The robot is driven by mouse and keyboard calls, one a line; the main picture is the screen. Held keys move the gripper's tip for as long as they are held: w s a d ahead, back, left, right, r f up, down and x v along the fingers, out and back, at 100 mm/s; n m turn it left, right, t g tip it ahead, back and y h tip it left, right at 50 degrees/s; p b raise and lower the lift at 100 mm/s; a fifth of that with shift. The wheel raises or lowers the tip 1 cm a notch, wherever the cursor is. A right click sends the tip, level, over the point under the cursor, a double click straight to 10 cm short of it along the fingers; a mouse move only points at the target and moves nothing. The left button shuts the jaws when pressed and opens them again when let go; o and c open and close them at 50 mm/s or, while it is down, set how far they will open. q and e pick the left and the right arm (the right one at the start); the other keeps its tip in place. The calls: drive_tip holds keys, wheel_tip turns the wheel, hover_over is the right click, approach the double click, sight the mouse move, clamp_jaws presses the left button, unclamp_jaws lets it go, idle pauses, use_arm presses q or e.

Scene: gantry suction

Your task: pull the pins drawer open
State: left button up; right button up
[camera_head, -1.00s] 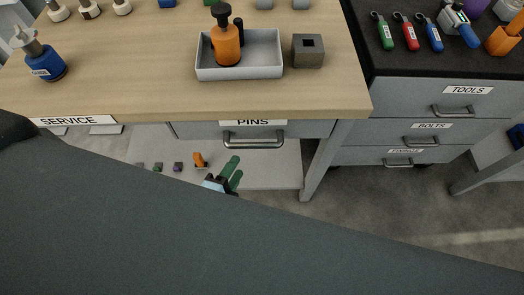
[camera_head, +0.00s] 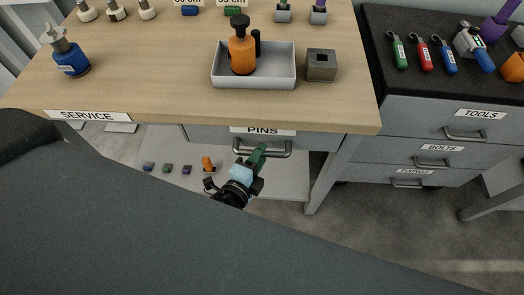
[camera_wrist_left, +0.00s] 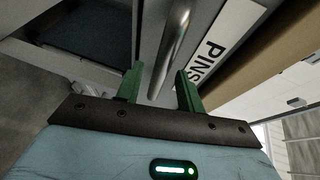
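The pins drawer (camera_head: 210,134) is a grey front under the wooden bench top, with a PINS label (camera_head: 262,131) partly hidden by the bench edge. It looks shut. Its metal bar handle (camera_head: 278,153) also shows in the left wrist view (camera_wrist_left: 175,45). My right gripper is not in view.
The bench top (camera_head: 150,85) carries a grey tray (camera_head: 255,80) with an orange bottle (camera_head: 242,52), and a blue bottle (camera_head: 70,60). A lower shelf (camera_head: 285,183) holds small parts. A tool cabinet (camera_head: 420,120) stands at the right. Open floor lies between.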

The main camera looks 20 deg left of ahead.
use_arm(q)
drive_tip(key=shift+x, duration=1)
drive_tip(key=shift+s, duration=0.1)
clamp_jaws()
